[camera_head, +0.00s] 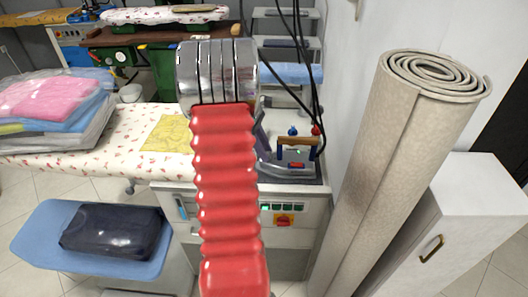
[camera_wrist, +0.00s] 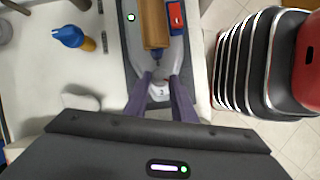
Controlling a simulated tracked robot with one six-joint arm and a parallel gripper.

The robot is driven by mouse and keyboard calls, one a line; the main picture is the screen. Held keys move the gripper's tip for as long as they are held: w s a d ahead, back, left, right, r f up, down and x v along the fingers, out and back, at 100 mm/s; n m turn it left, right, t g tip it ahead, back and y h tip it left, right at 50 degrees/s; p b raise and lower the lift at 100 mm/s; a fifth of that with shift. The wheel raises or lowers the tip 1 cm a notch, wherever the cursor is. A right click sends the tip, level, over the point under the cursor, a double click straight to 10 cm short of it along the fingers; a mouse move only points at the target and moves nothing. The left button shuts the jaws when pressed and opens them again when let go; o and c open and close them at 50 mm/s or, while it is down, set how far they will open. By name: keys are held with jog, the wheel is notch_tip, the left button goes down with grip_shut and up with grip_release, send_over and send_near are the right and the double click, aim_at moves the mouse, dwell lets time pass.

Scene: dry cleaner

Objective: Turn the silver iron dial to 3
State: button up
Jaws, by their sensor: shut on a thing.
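The silver iron (camera_head: 298,154) stands on the grey pad at the right end of the pressing table, with a brown handle and a red switch. In the wrist view the iron (camera_wrist: 141,62) is at the top centre, under its wooden handle (camera_wrist: 152,24). Its small pale dial (camera_wrist: 159,92) lies between the two purple fingers of my gripper (camera_wrist: 161,80), which are shut on it. A small dark mark shows on the dial, but it is too small to read surely. In the head view my red arm hides most of my gripper.
A tall rolled carpet (camera_head: 402,150) and a white cabinet (camera_head: 475,215) stand at the right. Bagged clothes (camera_head: 55,105) and a yellow cloth (camera_head: 168,134) lie on the floral board. Dark cables hang behind the iron. A blue and orange object (camera_wrist: 72,37) is left of the iron.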

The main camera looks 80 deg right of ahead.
jog(key=m, duration=0.2)
jog(key=m+y, duration=0.1)
jog(key=shift+s+d+m+y, duration=0.1)
jog(key=shift+d+m+y, duration=0.2)
jog(key=shift+d+m, duration=0.1)
jog(key=m, duration=0.1)
jog(key=m+y, duration=0.1)
jog(key=m, duration=0.1)
jog(key=shift+s+d+m+t, duration=0.1)
jog(key=shift+d+m+t, duration=0.05)
jog(key=shift+m+t, duration=0.15)
jog(key=m, duration=0.2)
jog(key=m+t+y, duration=0.1)
jog(key=m, duration=0.3)
jog(key=shift+s+d+t+y, duration=0.2)
jog(key=shift+s+t+y, duration=0.1)
jog(key=shift+t+y, duration=0.1)
jog(key=o, duration=1.1)
jog(key=shift+c, duration=0.2)
